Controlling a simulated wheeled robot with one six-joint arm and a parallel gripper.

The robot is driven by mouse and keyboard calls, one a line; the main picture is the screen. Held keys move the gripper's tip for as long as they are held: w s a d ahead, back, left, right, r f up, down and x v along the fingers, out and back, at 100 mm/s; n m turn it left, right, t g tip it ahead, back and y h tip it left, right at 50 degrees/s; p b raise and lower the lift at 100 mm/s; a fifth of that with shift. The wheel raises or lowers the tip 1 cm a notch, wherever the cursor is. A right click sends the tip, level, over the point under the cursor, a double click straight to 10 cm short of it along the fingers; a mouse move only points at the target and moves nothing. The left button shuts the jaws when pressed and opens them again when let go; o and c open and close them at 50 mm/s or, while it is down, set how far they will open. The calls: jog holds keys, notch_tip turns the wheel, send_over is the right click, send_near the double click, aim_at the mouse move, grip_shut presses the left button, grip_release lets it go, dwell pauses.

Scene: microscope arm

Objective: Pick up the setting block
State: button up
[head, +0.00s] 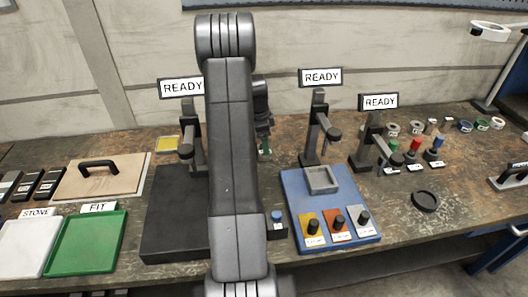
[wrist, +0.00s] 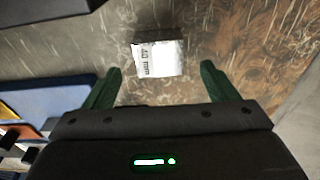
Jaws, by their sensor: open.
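My gripper (wrist: 161,68) is open, with one green finger to the left of the block and one to the right. The block sits between and slightly beyond the fingertips, with a gap on both sides; I cannot tell the height above it. In the head view my gripper (head: 264,150) is mostly hidden behind my arm, and I cannot make out the block there.
A blue tray (wrist: 50,97) lies left of my gripper in the wrist view; in the head view the blue tray (head: 352,238) holds a grey dish (head: 321,180) and several knobbed blocks. A dark slab (head: 170,245) and green tray (head: 85,245) lie left. Stands with READY signs rise behind.

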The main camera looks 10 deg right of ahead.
jog(key=shift+s+d+f+p, duration=0.1)
jog(key=shift+f+p, duration=0.3)
jog(key=shift+f, duration=0.85)
jog(key=shift+d+f+p, duration=0.1)
jog(key=shift+f+p, duration=0.3)
jog(key=shift+f, duration=0.85)
jog(key=c, duration=1.6)
jog(key=shift+r, duration=0.1)
grip_shut()
